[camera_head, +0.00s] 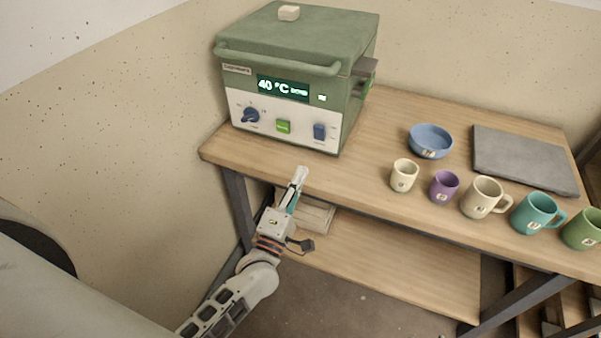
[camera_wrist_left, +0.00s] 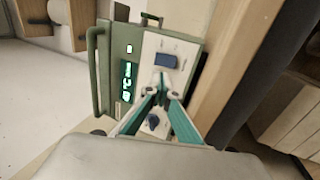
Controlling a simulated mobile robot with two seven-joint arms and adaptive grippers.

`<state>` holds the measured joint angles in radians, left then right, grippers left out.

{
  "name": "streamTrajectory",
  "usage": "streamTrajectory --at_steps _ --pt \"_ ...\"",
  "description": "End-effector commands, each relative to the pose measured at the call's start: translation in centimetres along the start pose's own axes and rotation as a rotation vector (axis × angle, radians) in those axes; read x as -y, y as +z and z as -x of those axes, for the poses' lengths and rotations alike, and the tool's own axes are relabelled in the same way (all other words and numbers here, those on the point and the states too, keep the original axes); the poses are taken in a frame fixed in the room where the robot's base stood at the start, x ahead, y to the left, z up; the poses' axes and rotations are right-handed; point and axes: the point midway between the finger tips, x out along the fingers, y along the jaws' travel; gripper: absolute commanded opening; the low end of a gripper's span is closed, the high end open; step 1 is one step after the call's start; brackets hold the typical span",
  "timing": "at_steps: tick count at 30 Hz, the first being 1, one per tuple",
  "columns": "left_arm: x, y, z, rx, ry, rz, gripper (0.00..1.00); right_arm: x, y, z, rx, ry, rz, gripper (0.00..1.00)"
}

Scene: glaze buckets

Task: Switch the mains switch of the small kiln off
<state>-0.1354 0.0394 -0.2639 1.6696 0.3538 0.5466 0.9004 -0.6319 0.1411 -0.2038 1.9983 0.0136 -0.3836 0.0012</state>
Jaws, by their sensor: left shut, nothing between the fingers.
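The small green kiln (camera_head: 300,55) stands at the table's back left, its white control panel (camera_head: 240,99) facing me. The blue mains switch (camera_head: 319,131) is at the panel's lower right; it also shows in the left wrist view (camera_wrist_left: 166,61). I cannot tell its position. The display (camera_head: 283,88) is lit and reads 40 °C. A blue knob (camera_head: 250,115) and a green button (camera_head: 283,126) are left of the switch. My left gripper (camera_head: 301,172) is shut and empty, in front of and below the panel, apart from it. In the left wrist view its fingertips (camera_wrist_left: 161,84) partly cover the panel. My right gripper is not in view.
A blue bowl (camera_head: 430,141), a grey slab (camera_head: 525,160) and several cups and mugs, including a cream cup (camera_head: 404,175), stand on the wooden table (camera_head: 365,140) to the right. The table's front edge is close to my left gripper. A small pale block (camera_head: 289,13) lies on the kiln lid.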

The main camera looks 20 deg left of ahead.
Motion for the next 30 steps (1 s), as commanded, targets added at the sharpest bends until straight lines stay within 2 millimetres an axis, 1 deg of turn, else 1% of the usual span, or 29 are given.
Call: streamTrajectory --at_steps 1,9,15,18,21,30 --pt "-0.2 0.0 -1.2 -0.001 0.004 -0.001 0.00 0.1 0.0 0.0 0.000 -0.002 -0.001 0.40" --pt "-0.1 0.0 -6.5 -0.001 0.002 -0.001 0.00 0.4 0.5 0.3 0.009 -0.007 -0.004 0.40" --pt "-0.1 0.0 -9.5 0.000 0.001 -0.001 0.00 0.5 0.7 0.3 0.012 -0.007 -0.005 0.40" --pt "0.0 0.0 -10.4 0.000 0.000 -0.001 0.00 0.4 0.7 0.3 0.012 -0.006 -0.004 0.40" --pt "0.1 0.0 -10.9 0.000 -0.001 -0.001 0.00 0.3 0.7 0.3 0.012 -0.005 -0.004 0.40" --pt "0.1 0.0 -11.2 0.000 -0.001 -0.001 0.00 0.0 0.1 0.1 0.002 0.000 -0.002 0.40"
